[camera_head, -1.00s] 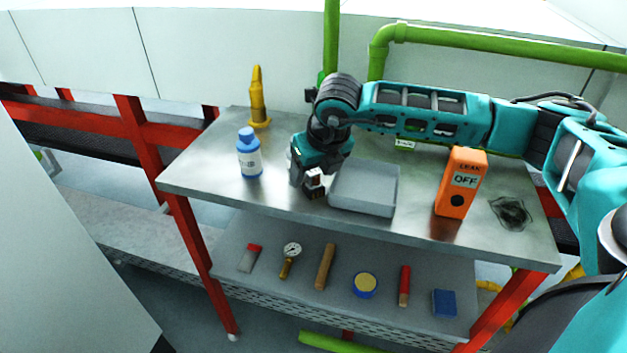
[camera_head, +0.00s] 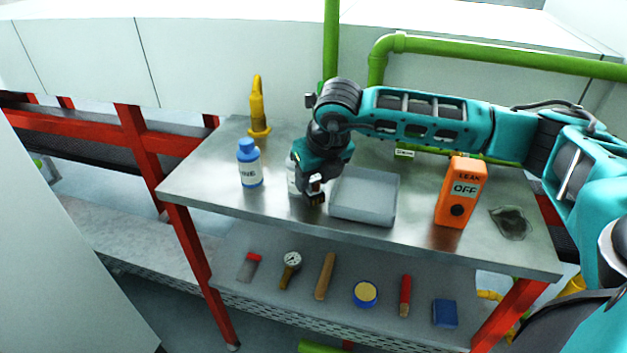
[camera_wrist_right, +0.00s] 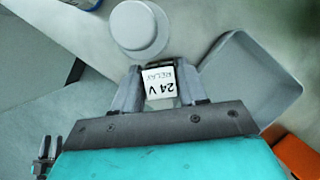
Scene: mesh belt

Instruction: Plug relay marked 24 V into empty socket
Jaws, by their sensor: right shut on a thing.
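The relay (camera_wrist_right: 160,84), with a white label reading "24 V RELAY", shows upside down in the right wrist view. My right gripper (camera_wrist_right: 160,92) is shut on it, one finger on each side. In the head view the right gripper (camera_head: 314,190) points down over the steel table, left of a grey tray, with the dark relay (camera_head: 316,198) at its fingertips. Whether the relay touches the tabletop is unclear. I cannot make out an empty socket in either view. My left gripper is not in view.
The grey tray (camera_head: 364,214) is close on the right of the gripper. A white-grey round object (camera_wrist_right: 138,28) is just beyond the relay.

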